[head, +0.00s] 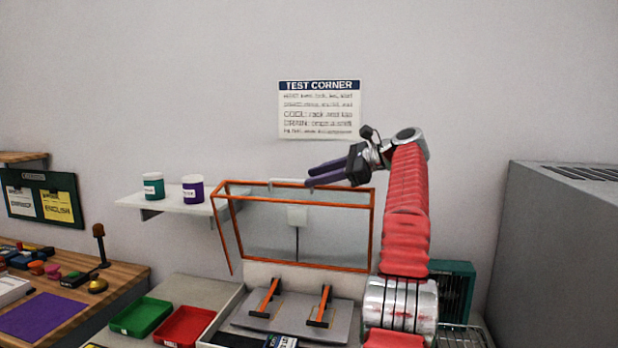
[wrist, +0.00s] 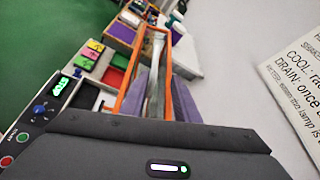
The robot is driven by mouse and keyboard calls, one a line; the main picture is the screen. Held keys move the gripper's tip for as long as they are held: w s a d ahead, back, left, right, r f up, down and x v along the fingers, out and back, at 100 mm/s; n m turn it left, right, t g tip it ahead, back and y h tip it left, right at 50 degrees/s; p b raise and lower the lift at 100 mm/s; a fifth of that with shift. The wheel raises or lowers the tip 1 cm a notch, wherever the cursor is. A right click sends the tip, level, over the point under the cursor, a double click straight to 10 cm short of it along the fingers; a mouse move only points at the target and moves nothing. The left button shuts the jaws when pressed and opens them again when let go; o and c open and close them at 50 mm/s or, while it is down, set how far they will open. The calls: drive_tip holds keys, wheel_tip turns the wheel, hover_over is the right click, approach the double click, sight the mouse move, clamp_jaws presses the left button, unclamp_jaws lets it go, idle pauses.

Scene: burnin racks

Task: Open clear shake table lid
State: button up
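The clear shake table lid (head: 372,220), framed in orange, stands raised and steeply tilted over the shake table (head: 262,322). Its orange frame also shows in the wrist view (wrist: 129,84). My gripper (head: 310,177) is at the lid's top edge, its purple fingers pointing left. In the wrist view, the fingers (wrist: 152,92) lie on either side of the pale lid handle (wrist: 156,62), with no clear gap beside it. The gripper appears shut on the handle.
A shelf (head: 165,204) with teal and purple cups is behind the lid at left. Green (head: 141,316) and red (head: 185,328) trays lie left of the shake table. A wooden bench (head: 115,284) is at far left and a grey cabinet (head: 560,250) at right.

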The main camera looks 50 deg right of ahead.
hover_over(352, 200)
drive_tip(key=shift+s, duration=0.1)
idle(0.4)
idle(0.6)
